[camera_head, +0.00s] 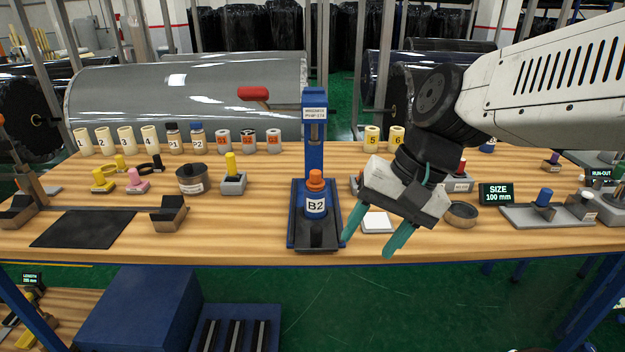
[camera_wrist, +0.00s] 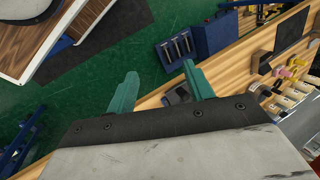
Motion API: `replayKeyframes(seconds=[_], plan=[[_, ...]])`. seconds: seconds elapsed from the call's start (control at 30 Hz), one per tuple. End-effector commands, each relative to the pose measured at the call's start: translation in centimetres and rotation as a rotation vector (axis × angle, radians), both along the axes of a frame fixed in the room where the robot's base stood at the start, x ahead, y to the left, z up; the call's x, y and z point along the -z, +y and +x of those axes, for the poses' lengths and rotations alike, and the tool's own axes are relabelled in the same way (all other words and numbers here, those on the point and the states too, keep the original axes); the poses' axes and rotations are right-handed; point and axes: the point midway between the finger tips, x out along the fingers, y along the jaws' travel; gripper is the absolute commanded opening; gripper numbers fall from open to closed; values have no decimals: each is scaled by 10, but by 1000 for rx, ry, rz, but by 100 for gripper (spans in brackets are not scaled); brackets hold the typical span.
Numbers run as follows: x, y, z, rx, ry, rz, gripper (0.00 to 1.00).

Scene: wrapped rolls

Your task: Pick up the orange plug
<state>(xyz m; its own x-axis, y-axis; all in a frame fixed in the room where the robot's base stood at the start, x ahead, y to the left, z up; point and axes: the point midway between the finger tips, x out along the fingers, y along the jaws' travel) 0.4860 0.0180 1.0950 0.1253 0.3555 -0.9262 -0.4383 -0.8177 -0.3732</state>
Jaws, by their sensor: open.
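The orange plug (camera_head: 316,180) sits upright on top of a blue and white cylinder labelled B2 (camera_head: 316,205). The cylinder stands on the dark base of a blue press (camera_head: 314,145), near the table's front edge. My gripper (camera_head: 368,246) is open, its teal fingers apart and pointing down, to the right of the press and lower in the picture than the plug. Nothing shows held between the fingers. In the wrist view the open fingers (camera_wrist: 160,80) point over the table edge and green floor. I cannot make out the plug there.
The wooden table (camera_head: 270,220) holds a black mat (camera_head: 85,229) at left and a round dark tin (camera_head: 191,179). A white square (camera_head: 377,222) lies just behind my fingers. A size display (camera_head: 496,194) stands at right. Numbered cylinders line the back. The press has a red handle (camera_head: 253,93).

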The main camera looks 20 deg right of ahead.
Motion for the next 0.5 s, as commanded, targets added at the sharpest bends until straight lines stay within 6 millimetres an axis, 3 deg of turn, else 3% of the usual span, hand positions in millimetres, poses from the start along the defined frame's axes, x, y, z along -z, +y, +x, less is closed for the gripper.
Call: replayKeyframes(seconds=[0.1,0.2,0.4,0.5], plan=[[3,24,63,349,104,281,52],[5,26,121,665,197,507,52],[24,-9,217,1228,378,867,52],[36,-31,245,1416,440,983,52]])
